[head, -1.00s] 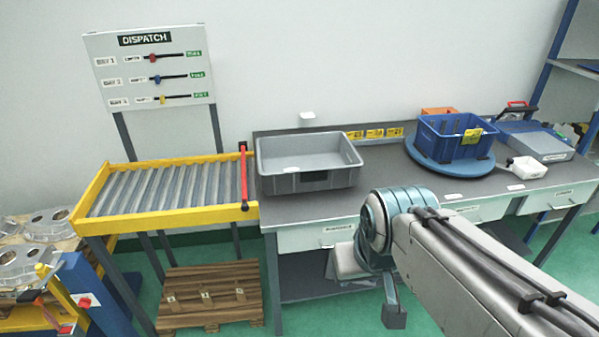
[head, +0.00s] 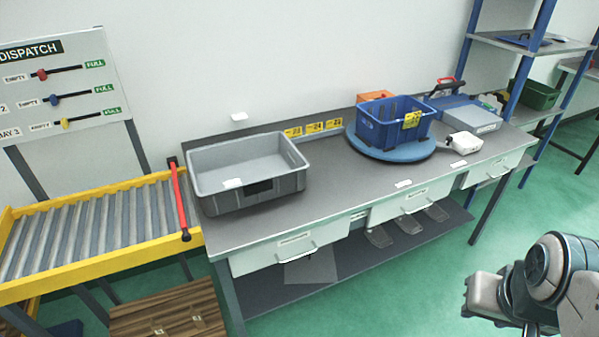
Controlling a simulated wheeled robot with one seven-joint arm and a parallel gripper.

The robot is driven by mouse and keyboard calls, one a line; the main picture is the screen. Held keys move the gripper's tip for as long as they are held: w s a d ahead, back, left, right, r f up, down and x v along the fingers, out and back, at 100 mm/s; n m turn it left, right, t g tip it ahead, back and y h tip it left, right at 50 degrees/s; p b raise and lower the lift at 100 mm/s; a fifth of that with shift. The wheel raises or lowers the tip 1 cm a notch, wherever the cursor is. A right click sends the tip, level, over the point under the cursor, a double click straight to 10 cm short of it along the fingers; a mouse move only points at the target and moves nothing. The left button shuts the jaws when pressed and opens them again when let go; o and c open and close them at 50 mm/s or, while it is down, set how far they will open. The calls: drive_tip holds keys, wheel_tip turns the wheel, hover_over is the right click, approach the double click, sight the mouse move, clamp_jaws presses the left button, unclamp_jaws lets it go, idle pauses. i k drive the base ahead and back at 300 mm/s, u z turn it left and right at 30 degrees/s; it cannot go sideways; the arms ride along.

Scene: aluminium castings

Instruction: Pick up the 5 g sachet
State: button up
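I cannot make out a sachet marked 5 g with certainty. Small white pieces lie along the bench's front edge, one near the middle (head: 403,183) and one further right (head: 458,164); they look like flat labels, and their print is too small to read. Another white piece (head: 232,183) shows at the grey tote's near side. The inside of the blue crate (head: 385,132) is mostly hidden by its walls. Part of my arm shows at the lower right, off the bench over the green floor; no gripper fingers can be made out there.
The grey tote (head: 250,190) stands at the bench's left end, beside the yellow-framed roller conveyor (head: 95,265) with a red bar. The blue crate stands on a blue turntable (head: 395,152). The bench top (head: 325,180) between them is largely clear. Blue-posted shelving (head: 470,60) stands at the right.

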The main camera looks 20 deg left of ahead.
sight(233, 182)
drive_tip(key=z, duration=0.75)
drive_tip(key=k, duration=1.05)
drive_tip(key=u, duration=1.95)
drive_tip(key=i, duration=1.95)
drive_tip(key=u, duration=0.3)
